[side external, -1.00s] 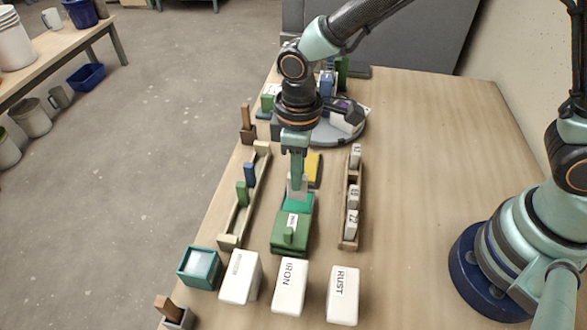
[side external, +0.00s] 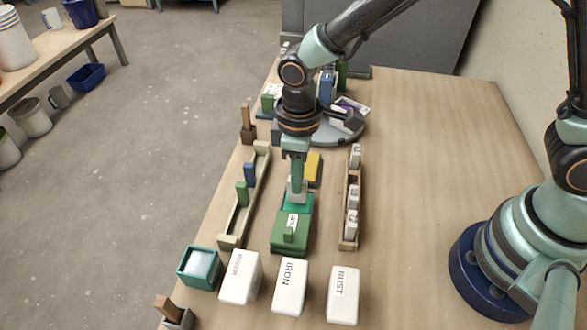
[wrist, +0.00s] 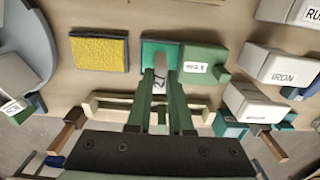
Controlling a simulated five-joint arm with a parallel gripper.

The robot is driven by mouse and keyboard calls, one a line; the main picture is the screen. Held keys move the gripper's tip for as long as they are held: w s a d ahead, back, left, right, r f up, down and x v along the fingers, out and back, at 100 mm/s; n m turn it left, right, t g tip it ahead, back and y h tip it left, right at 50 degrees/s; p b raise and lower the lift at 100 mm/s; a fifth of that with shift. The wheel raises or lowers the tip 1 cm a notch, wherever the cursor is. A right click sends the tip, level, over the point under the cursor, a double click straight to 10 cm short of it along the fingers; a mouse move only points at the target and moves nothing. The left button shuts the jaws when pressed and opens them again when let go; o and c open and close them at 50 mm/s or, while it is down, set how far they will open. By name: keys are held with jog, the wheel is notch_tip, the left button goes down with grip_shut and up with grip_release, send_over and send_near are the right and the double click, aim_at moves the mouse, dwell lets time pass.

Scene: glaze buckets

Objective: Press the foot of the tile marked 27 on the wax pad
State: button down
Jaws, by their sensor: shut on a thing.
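My gripper (side external: 296,180) is shut on a pale grey tile (side external: 294,196), held upright with its foot down at the teal wax pad (side external: 305,199). I cannot tell whether the foot touches the pad, and no number is readable on the tile. In the wrist view, the pad (wrist: 149,48) lies beyond my gripper (wrist: 160,82), and the tile (wrist: 171,58) shows between the fingertips. A green block with a label reading WAX (side external: 304,238) adjoins the pad on its near side.
A wooden rack (side external: 347,242) with several numbered white tiles stands to the right. A pale rack (side external: 228,242) with blue and green pieces stands to the left. A yellow pad (side external: 315,166) and grey turntable (side external: 338,135) lie behind.

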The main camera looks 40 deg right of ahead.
jog(key=shift+f, duration=0.65)
dwell(1.6)
jog(key=shift+r, duration=0.1)
jog(key=shift+r, duration=3)
